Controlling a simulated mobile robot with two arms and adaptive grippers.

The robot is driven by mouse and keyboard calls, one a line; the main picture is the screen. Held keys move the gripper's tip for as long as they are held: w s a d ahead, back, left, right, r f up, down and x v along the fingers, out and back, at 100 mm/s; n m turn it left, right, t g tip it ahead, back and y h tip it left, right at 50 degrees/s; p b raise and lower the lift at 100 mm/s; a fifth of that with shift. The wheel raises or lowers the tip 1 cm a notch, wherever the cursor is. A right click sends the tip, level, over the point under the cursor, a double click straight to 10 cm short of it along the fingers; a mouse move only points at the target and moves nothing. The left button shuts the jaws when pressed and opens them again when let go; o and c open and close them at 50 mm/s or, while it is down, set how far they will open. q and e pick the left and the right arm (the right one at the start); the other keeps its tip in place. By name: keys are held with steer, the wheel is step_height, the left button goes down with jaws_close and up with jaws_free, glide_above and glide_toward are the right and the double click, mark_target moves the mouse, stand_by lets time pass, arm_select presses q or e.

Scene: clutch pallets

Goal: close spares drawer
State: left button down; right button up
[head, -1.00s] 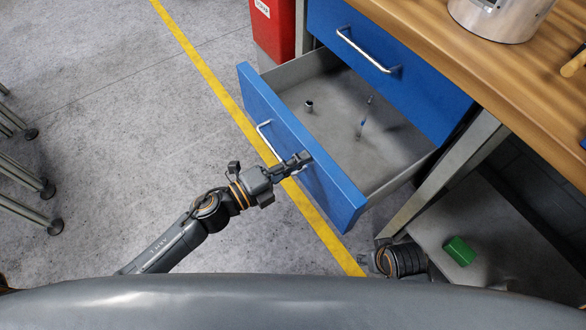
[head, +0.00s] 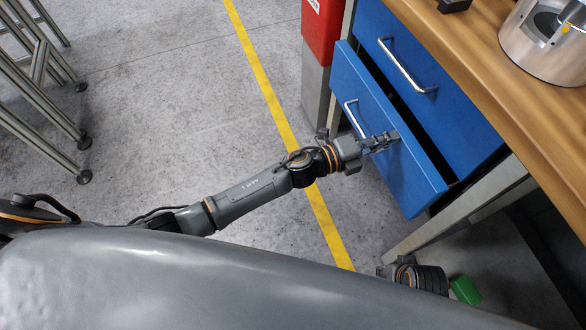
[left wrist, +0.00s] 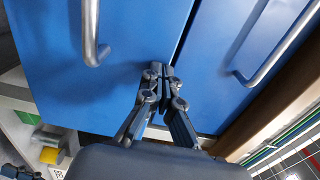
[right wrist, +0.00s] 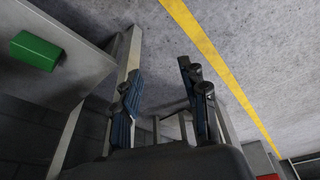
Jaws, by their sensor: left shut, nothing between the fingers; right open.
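The spares drawer (head: 410,183) has a blue front with a silver bar handle (head: 354,117). It stands slightly out, with a narrow dark gap behind its top edge; its inside is hidden. My left gripper (head: 394,137) is shut and empty, its fingertips at the drawer front, to the right of the handle. In the left wrist view the closed fingertips (left wrist: 160,70) appear against the blue front, beside the drawer's handle (left wrist: 91,35). My right gripper (right wrist: 158,85) is open and empty, low under the bench, over the floor.
An upper blue drawer (head: 440,100) sits above, its front flush with the bench. The wooden bench top (head: 500,75) carries a metal cylinder (head: 550,40). A red bin (head: 322,30) stands beyond the drawers. A green block (head: 465,290) lies on the lower shelf.

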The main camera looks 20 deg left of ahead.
mark_target(407, 130)
arm_select(q)
steer(key=x, duration=0.5)
steer(key=shift+b, duration=0.4)
steer(key=shift+w+d, duration=0.1)
steer(key=shift+d, duration=0.05)
steer(key=shift+r, duration=0.2)
arm_select(e)
steer(key=v, duration=0.2)
steer(key=w+v, duration=0.1)
steer(key=v, duration=0.1)
steer(key=shift+a, duration=0.1)
arm_select(q)
steer(key=shift+w+r, duration=0.1)
steer(key=shift+r, duration=0.05)
arm_select(e)
steer(key=shift+r, duration=0.1)
steer(key=shift+s, duration=0.1)
